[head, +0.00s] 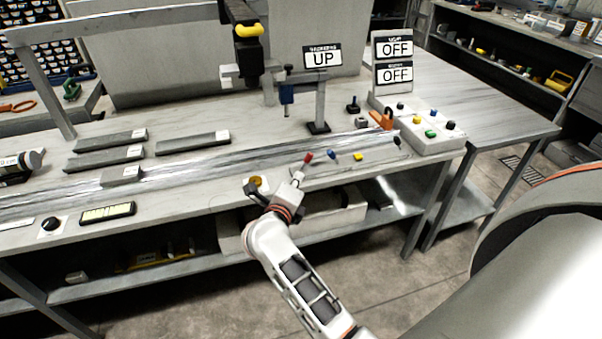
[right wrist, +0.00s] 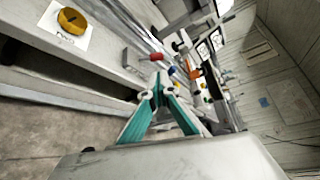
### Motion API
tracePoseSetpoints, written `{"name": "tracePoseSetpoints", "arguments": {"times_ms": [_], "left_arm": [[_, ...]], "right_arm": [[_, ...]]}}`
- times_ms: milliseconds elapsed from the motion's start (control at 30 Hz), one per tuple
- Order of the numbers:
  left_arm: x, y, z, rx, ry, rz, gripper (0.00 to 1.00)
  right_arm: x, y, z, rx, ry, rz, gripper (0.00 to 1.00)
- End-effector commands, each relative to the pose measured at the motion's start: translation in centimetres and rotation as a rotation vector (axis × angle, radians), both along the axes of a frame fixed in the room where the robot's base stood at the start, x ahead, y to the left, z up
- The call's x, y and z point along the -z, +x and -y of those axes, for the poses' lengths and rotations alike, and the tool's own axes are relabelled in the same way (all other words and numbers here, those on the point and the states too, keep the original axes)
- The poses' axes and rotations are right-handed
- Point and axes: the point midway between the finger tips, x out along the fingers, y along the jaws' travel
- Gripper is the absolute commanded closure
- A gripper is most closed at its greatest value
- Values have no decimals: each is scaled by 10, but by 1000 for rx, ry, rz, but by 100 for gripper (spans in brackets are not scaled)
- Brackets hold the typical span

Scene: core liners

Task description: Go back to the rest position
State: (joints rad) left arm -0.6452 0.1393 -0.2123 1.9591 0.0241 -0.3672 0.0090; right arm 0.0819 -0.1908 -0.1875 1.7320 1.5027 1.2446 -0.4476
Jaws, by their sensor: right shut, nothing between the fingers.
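My right gripper (head: 298,176) is in front of the near edge of the workbench (head: 235,190), at the end of my white arm coming up from the bottom. In the right wrist view its teal fingers (right wrist: 161,80) meet at the tips, with nothing held between them. Red and blue handled items (head: 331,155) lie on the bench just beyond the fingertips. A yellow round button (head: 256,180) on a white card is at the bench edge, left of the gripper. My left gripper is not in view.
A clear tube-like liner (head: 225,160) runs along the bench. A control box (head: 430,132) with coloured buttons stands at the right end. A post with a blue-handled clamp (head: 318,105) and signs reading UP and OFF rise behind. Open floor (head: 400,290) lies in front.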

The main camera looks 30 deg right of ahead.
Motion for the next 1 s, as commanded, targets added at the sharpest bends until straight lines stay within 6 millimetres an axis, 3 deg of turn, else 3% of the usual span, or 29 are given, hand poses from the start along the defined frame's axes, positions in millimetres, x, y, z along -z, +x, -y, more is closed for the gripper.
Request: {"name": "tracePoseSetpoints", "arguments": {"times_ms": [200, 767, 867, 1000], "left_arm": [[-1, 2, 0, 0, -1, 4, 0], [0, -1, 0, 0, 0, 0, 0], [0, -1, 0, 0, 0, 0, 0], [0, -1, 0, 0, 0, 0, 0]], "right_arm": [[-4, -10, -10, 1, 2, 0, 100], [-5, -11, -9, -1, -6, 0, 100], [-11, -15, -5, -18, -82, 8, 100], [-33, -28, -2, -114, -378, 22, 100]]}}
